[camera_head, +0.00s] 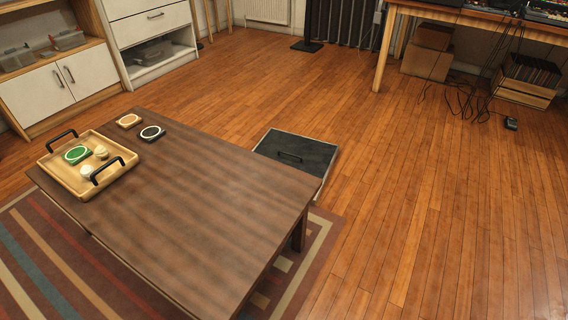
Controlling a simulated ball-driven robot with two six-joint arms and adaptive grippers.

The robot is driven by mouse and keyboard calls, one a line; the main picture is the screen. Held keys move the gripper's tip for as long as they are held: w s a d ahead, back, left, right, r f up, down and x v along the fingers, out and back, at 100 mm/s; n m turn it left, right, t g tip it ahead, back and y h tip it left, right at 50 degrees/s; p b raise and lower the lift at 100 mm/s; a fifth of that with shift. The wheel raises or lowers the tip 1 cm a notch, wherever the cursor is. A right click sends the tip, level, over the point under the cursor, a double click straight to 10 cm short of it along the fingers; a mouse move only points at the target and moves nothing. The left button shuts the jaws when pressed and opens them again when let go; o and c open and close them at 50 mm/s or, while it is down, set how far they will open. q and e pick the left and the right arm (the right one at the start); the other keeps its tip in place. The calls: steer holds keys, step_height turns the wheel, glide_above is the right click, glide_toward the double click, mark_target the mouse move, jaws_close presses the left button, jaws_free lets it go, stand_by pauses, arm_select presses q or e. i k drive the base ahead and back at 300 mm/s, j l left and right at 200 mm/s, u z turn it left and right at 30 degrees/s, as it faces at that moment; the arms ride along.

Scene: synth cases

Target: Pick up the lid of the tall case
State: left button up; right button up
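A case stands on the wooden floor just beyond the table's far right edge. Its dark lid (312,148) faces up, with a black handle across the middle. A pale side (327,172) shows below the lid at the right. The table hides the case's near lower part, and I cannot tell its full height. The lid appears to lie flat on the case. Neither my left gripper nor my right gripper is in view.
A brown table (190,215) fills the lower left, on a striped rug (40,250). On it are a wooden tray (60,178) with black handles and two coasters, orange (129,121) and dark (152,133). The floor (430,210) right of the case is clear.

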mark_target(314, 156)
steer(key=u, duration=0.4)
steer(key=i+l+u, duration=0.15)
steer(key=u, duration=0.25)
steer(key=i+l+u, duration=0.1)
steer(key=l+u, duration=0.15)
steer(key=u, duration=0.2)
steer(key=l+u, duration=0.25)
steer(key=u, duration=0.15)
steer(key=i+l+u, duration=0.1)
steer(key=l+u, duration=0.2)
steer(key=l, duration=0.65)
steer(key=l+u, duration=0.25)
steer(key=l, duration=0.65)
steer(key=k+l+u, duration=0.15)
steer(key=l+u, duration=0.15)
steer(key=l, duration=0.6)
steer(key=k+l, duration=0.1)
steer(key=l, duration=0.95)
steer(key=k+l, duration=0.15)
steer(key=l, duration=0.95)
